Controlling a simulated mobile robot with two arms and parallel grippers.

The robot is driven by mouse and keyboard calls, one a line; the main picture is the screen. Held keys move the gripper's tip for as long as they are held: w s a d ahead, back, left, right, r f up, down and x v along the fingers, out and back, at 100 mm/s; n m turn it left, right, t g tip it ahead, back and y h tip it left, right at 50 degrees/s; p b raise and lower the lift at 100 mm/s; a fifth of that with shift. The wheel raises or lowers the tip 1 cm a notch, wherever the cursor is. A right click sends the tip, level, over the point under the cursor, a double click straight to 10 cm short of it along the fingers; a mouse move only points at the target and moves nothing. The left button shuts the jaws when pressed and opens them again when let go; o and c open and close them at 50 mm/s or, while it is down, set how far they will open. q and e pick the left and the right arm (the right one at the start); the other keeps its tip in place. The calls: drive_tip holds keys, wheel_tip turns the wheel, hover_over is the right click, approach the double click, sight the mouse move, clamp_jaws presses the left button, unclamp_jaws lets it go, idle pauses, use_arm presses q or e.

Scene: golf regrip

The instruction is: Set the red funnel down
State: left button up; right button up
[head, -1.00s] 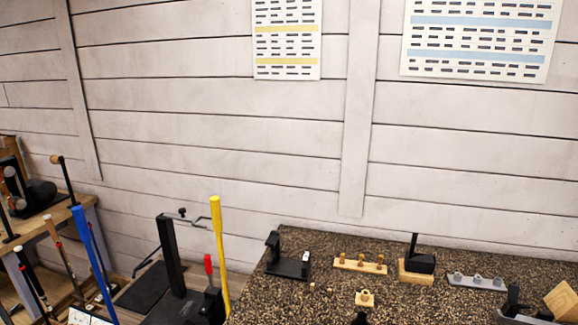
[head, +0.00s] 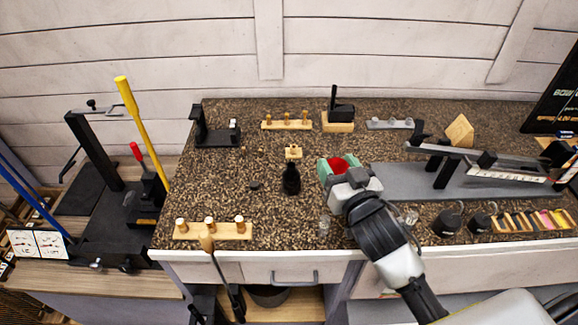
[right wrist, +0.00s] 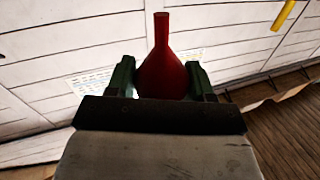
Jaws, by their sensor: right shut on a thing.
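The red funnel (right wrist: 162,72) is held between the green fingers of my right gripper (right wrist: 160,80), its narrow spout pointing up in the right wrist view. In the head view the right gripper (head: 340,170) is over the middle of the speckled bench top (head: 220,180), and a little of the red funnel (head: 345,163) shows between its fingers. I cannot tell how high it is above the bench. The funnel's lower part is hidden by the gripper. My left gripper is not in view.
A dark bottle (head: 291,180) stands left of the right gripper. A grey mat with a long stand (head: 445,180) lies to the right. A wooden peg block (head: 213,231) sits at the front left. Bare bench shows left of the bottle.

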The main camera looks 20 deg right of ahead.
drive_tip(key=w+d+r, duration=0.3)
drive_tip(key=w+r, duration=0.1)
drive_tip(key=r, duration=0.1)
drive_tip(key=shift+w+d+r, duration=0.15)
drive_tip(key=shift+w+r, duration=0.2)
drive_tip(key=shift+w, duration=0.05)
drive_tip(key=w+a+f+p, duration=0.2)
drive_tip(key=w+a+f, duration=0.5)
drive_tip(key=a+f, duration=0.2)
drive_tip(key=shift+a+f+p, duration=0.2)
drive_tip(key=shift+f+p, duration=0.1)
drive_tip(key=shift+f, duration=0.5)
drive_tip(key=o, duration=0.9)
drive_tip(key=shift+f, duration=0.1)
